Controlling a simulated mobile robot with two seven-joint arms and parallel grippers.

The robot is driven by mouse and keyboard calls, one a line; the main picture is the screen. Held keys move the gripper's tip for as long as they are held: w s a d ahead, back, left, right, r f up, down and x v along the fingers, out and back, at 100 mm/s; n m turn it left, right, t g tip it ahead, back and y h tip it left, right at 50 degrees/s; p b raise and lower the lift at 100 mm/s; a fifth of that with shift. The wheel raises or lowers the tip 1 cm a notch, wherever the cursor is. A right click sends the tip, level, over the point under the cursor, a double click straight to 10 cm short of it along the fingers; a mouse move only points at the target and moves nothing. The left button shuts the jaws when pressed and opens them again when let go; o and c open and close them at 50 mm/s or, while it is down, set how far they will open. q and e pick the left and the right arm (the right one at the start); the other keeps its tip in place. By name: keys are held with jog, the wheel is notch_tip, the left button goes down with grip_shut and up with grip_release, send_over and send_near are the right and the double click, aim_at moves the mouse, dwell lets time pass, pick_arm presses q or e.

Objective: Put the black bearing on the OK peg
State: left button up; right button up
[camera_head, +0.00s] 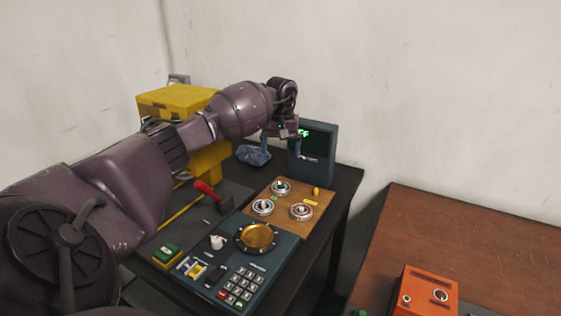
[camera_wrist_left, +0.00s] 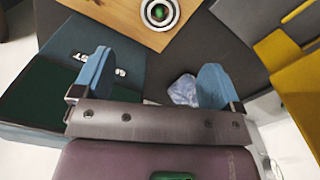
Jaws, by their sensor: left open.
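A tan board (camera_head: 290,226) on the dark table carries three round ring-and-peg stations. The far station (camera_head: 281,188) has a dark and pale ring around a green centre; it also shows at the top of the left wrist view (camera_wrist_left: 160,12). The near-left station (camera_head: 263,207) has a pale ring and light centre, the right one (camera_head: 301,211) a reddish ring. I cannot tell for sure which ring is the black bearing or which peg is marked OK. My left gripper (camera_head: 281,150) is open and empty, above and behind the far station. My right gripper is not in view.
A blue-grey display box (camera_head: 311,155) stands close beside my left gripper. A crumpled blue cloth (camera_head: 253,155) lies behind. A control panel (camera_head: 258,262) with a brass dial and keypad is in front. A yellow machine (camera_head: 175,100) stands left, a brown table (camera_head: 470,240) right.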

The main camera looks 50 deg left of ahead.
pick_arm(q)
jog(key=shift+r, duration=1.05)
